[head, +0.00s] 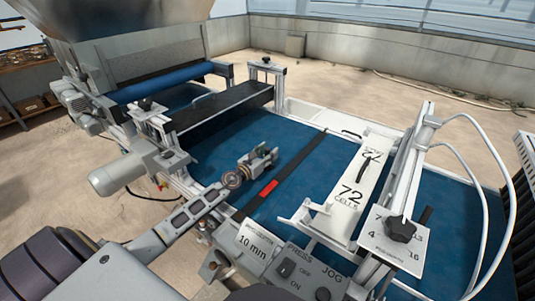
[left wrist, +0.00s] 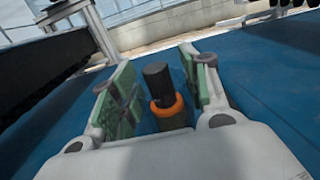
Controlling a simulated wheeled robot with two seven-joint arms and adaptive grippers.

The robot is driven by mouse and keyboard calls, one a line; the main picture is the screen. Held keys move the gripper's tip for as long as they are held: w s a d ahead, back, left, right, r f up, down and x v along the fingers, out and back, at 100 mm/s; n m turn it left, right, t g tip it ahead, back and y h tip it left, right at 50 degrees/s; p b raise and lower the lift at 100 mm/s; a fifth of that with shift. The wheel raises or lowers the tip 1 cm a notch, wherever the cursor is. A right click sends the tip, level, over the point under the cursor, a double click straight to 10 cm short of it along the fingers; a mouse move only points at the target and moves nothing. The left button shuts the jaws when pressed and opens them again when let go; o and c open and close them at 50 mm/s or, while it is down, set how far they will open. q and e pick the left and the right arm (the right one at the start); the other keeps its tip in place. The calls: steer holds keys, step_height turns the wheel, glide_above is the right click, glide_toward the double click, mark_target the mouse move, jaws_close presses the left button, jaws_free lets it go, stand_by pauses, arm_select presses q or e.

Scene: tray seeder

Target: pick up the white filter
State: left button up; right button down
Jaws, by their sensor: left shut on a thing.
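My left gripper (head: 262,157) is over the blue belt (head: 225,142), left of a black strip with a red patch. In the left wrist view its two green-padded fingers (left wrist: 160,78) stand either side of a dark cylinder (left wrist: 157,75) with an orange ring at its base. The gripper is shut on this dark cylinder; the exact contact with the pads is hard to see. I cannot make out a white filter in either view. My right gripper is not in view.
A white plate marked 72 cells (head: 349,197) spans the belt at the right. A metal frame with a black knob (head: 400,229) stands beyond it. A control panel (head: 290,268) lies at the near edge. A black crossbar (head: 222,107) is behind the gripper. Open belt lies around the gripper.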

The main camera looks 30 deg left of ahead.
arm_select(q)
steer(key=shift+f, duration=0.1)
steer(key=o, duration=0.8)
steer(key=shift+o, duration=1.6)
steer(key=shift+s, duration=0.2)
steer(key=shift+s+a, duration=0.1)
steer(key=shift+s, duration=0.45)
steer(key=shift+s+a, duration=0.1)
steer(key=shift+s, duration=0.85)
steer(key=shift+s+a, duration=0.15)
steer(key=shift+s, duration=0.7)
steer(key=shift+s+a+b, duration=0.15)
steer(key=shift+s+b, duration=0.15)
steer(key=shift+s, duration=0.55)
steer(key=shift+s+a+b, duration=0.1)
steer(key=shift+s+b, duration=0.2)
steer(key=shift+s, duration=0.55)
steer(key=shift+s+a+b, duration=0.15)
steer(key=shift+s+b, duration=0.25)
steer(key=shift+s, duration=1.25)
steer(key=shift+a, duration=0.1)
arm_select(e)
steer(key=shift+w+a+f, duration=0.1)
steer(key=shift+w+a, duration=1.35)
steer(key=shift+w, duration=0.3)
